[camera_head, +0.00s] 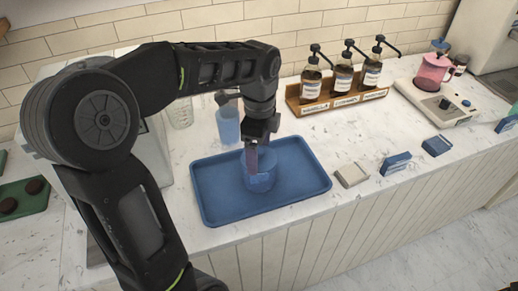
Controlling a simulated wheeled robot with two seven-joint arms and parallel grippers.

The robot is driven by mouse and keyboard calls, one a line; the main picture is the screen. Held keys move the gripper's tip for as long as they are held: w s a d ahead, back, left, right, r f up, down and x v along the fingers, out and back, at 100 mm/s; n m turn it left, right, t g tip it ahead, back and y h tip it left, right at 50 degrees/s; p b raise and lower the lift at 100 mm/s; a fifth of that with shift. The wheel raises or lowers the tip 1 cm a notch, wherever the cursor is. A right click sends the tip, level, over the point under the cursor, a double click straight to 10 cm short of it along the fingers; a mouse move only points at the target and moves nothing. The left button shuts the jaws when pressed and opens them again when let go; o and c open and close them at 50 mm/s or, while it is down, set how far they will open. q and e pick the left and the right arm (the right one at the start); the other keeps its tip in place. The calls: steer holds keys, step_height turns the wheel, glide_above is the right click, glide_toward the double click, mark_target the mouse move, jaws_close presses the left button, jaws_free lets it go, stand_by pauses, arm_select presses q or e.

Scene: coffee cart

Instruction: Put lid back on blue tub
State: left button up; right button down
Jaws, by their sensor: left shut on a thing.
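My left gripper (255,150) reaches down from above to the tub's top and is shut on what looks like the blue lid, at or just above the rim. A thin pinkish-purple strip shows below the fingers. The fingers hide part of the tub's top. I cannot tell whether the lid is seated or apart from the rim. My right gripper is not in view.
Behind the tray stand a blue cup (228,125) and a clear glass (180,114). A wooden rack (340,101) holds syrup bottles. A beige block (351,174) and a blue box (396,163) lie right of the tray. The tray's right part is clear.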

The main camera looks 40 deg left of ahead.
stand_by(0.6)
arm_select(q)
steer(key=o, duration=1.2)
steer(key=shift+r+p, duration=2.95)
steer(key=shift+r, duration=0.55)
steer(key=shift+c, duration=0.2)
jaws_close()
